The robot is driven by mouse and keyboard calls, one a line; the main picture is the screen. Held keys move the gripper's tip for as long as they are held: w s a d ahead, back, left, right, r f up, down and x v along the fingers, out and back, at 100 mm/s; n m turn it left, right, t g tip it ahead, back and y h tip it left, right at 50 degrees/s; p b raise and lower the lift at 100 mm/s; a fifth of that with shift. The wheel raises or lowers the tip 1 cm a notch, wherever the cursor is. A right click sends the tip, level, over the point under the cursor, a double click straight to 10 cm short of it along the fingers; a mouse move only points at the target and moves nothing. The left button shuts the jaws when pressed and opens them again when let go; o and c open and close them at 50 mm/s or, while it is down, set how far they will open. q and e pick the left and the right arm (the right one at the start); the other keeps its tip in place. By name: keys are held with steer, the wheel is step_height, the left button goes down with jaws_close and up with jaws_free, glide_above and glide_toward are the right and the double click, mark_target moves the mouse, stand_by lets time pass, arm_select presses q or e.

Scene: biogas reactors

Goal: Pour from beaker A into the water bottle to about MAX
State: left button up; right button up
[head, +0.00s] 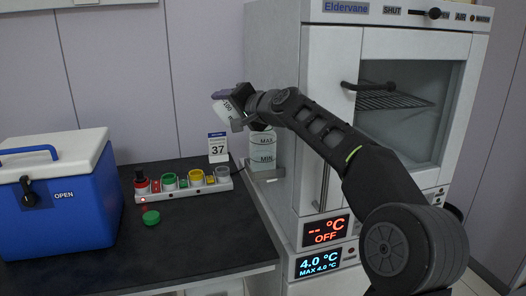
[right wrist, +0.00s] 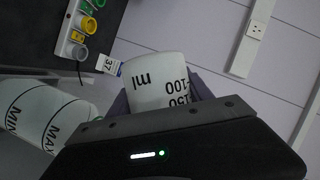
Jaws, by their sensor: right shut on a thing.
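My right gripper (head: 236,107) is shut on a white beaker with a printed ml scale (head: 223,107) and holds it tilted, up and to the left of the water bottle. The beaker also shows in the right wrist view (right wrist: 150,75) between the jaws; its contents and letter cannot be made out. The pale water bottle (head: 262,148) stands upright by the cabinet's left side, with MAX and MIN marks. It also shows in the right wrist view (right wrist: 38,112). Its liquid level is not clear, and my arm partly covers its top. My left gripper is not in view.
A blue cooler box (head: 70,215) stands at the left on the dark bench (head: 190,235). A white rack (head: 185,190) with several coloured rings, a green cap (head: 151,217) and a card reading 37 (head: 218,148) are near the bottle. The white cabinet (head: 320,110) stands at right.

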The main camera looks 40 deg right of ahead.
steer(key=shift+r+m+t+y+b, duration=0.3)
steer(key=shift+r+m+b, duration=0.15)
steer(key=shift+m+b, duration=0.2)
stand_by(1.8)
steer(key=shift+f+b, duration=0.1)
steer(key=shift+b, duration=0.25)
steer(key=shift+d, duration=0.1)
steer(key=shift+r+m+t+b, duration=0.3)
steer(key=shift+r+m+b, duration=0.2)
steer(key=shift+m, duration=0.25)
stand_by(2.8)
steer(key=shift+d+f+b, duration=0.1)
steer(key=shift+f+b, duration=0.1)
steer(key=shift+b, duration=0.1)
stand_by(0.4)
steer(key=shift+r, duration=0.15)
stand_by(0.7)
